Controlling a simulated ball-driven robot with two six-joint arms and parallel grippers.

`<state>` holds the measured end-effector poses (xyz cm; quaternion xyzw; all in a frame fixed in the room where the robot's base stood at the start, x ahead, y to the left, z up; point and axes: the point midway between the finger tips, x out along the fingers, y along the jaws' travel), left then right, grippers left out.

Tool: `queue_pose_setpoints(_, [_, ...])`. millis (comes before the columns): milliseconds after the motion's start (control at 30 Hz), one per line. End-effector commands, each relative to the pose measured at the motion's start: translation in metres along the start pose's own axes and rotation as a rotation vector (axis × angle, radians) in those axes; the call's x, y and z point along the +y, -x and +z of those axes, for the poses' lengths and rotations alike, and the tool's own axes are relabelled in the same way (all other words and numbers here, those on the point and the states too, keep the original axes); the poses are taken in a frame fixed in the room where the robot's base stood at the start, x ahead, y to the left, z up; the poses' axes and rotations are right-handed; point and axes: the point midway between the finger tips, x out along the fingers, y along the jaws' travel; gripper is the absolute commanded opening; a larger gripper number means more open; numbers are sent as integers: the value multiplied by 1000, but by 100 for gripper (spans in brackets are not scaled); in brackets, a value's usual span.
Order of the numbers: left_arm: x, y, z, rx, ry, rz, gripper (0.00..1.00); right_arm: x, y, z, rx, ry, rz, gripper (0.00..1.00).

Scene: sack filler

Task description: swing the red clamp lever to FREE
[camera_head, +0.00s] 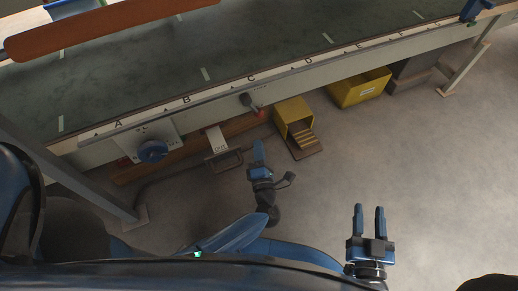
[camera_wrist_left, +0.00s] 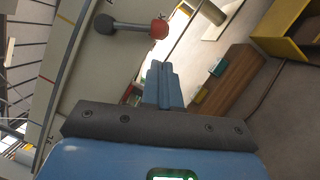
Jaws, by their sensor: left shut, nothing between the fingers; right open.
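The clamp lever has a dark grey arm (camera_head: 249,101) and a red knob (camera_head: 262,114), and sits on the pale front rail of the bench. In the left wrist view the lever's grey arm and red knob (camera_wrist_left: 159,27) lie beyond my fingers, with a gap between. No FREE marking is readable. My left gripper (camera_head: 259,148) is shut and empty, just below the lever in the head view; its closed fingers also show in the left wrist view (camera_wrist_left: 160,78). My right gripper (camera_head: 369,212) is open and empty over the floor, further right.
A blue knob (camera_head: 152,151) sits on a white plate on the rail. A yellow open box (camera_head: 294,110) and a yellow bin (camera_head: 360,88) stand below the rail. A grey post (camera_head: 75,165) stands at left. The floor at right is clear.

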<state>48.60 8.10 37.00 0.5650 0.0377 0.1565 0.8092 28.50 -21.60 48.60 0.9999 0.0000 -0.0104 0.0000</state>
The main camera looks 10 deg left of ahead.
Motion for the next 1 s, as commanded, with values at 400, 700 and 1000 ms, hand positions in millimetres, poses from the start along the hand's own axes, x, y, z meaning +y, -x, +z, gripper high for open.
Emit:
queue_pose_setpoints(400, [-1,-62,-1,2,2,3,0,0,0,24,0,0,0,43])
queue_pose_setpoints(700, [0,-76,0,-1,1,0,0,0,-1,27,0,0,0,43])
queue_pose_setpoints(1000, [0,-76,0,-1,1,0,0,0,0,27,0,0,0,43])
